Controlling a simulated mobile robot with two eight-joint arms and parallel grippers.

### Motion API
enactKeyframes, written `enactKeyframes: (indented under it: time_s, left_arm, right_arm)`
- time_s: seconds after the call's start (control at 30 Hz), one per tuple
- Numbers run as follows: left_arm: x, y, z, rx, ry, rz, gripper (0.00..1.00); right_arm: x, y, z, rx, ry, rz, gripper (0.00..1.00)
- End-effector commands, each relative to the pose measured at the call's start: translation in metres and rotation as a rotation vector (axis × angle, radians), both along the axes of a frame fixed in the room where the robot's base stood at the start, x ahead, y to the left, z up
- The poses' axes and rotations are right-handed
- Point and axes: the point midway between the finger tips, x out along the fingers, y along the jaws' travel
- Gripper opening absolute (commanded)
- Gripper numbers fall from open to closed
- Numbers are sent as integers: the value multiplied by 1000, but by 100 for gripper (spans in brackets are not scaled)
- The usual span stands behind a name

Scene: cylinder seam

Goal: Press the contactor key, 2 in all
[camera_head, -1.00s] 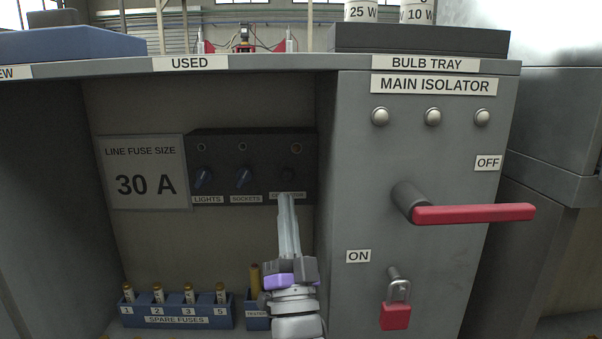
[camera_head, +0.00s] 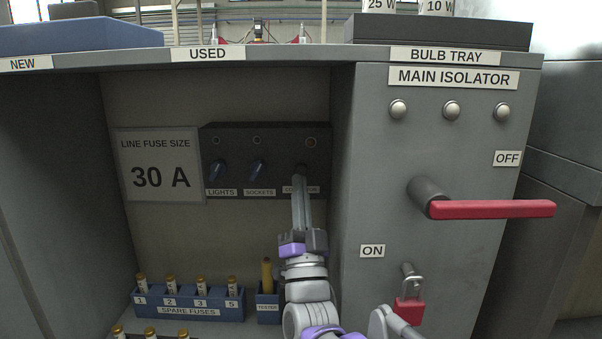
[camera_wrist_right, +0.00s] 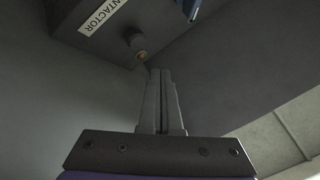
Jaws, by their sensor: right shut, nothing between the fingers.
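My right gripper (camera_head: 301,172) is shut and empty, pointing up at the key. In the right wrist view its fingertips (camera_wrist_right: 160,72) lie just beside and below the knob; I cannot tell whether they touch it. My left gripper is not in view.
Blue LIGHTS (camera_head: 216,172) and SOCKETS (camera_head: 256,170) switches are left of the key. The cabinet with the red isolator handle (camera_head: 492,209) and red padlock (camera_head: 408,311) stands at right. Spare fuses in a blue rack (camera_head: 188,304) and a tester holder (camera_head: 267,308) are below.

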Motion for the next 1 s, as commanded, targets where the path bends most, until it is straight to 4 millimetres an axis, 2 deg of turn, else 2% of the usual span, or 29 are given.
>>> enactKeyframes:
  time_s: [0.1, 0.3, 1.0]
  left_arm:
    - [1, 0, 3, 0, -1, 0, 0]
    - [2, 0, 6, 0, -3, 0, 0]
    - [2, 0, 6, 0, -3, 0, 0]
  right_arm:
    - [15, 0, 1, 0, 0, -2, 0]
    - [29, 0, 0, 0, 0, 0, 0]
    - [32, 0, 0, 0, 0, 0, 0]
